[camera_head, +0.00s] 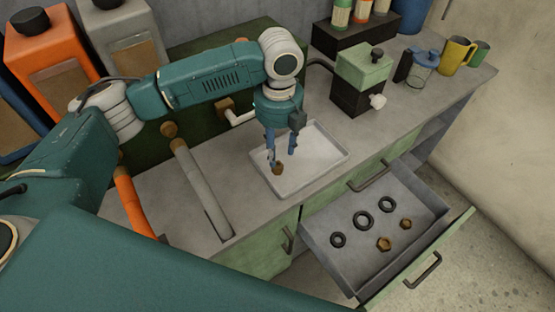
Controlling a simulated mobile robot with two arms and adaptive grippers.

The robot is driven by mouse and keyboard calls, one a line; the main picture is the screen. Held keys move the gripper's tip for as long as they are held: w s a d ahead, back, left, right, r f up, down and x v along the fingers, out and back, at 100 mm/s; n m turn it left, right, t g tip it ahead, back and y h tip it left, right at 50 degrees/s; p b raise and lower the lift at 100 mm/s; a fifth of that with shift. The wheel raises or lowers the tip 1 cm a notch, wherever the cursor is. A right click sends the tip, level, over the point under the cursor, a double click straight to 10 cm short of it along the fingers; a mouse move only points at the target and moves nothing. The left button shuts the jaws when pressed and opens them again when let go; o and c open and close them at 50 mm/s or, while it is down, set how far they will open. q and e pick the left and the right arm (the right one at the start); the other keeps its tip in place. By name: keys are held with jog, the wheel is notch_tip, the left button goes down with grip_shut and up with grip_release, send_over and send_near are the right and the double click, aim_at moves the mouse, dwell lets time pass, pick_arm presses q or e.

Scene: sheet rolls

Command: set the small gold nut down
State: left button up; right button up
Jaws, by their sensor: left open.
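My left gripper (281,158) points down over the white tray (325,153) on the counter. Its blue fingers are apart, so it is open. A small gold nut (278,168) is at the fingertips, close to the left finger, over or on the tray's left part. I cannot tell whether it touches the tray floor. Two more gold nuts, one nearer (383,244) and one farther right (406,224), lie in the open drawer (330,253). My right gripper is not in view.
Several black rings (361,220) lie in the drawer, which juts out below the counter. A green and black box (362,75) stands behind the tray. A grey roll (200,185) and an orange roll (133,203) lie to the left. Cups (456,55) stand at the back right.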

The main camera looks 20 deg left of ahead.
aim_at(278, 164)
pick_arm(q)
notch_tip(278, 164, up, 6)
jog(key=shift+f, duration=0.15)
dwell(0.6)
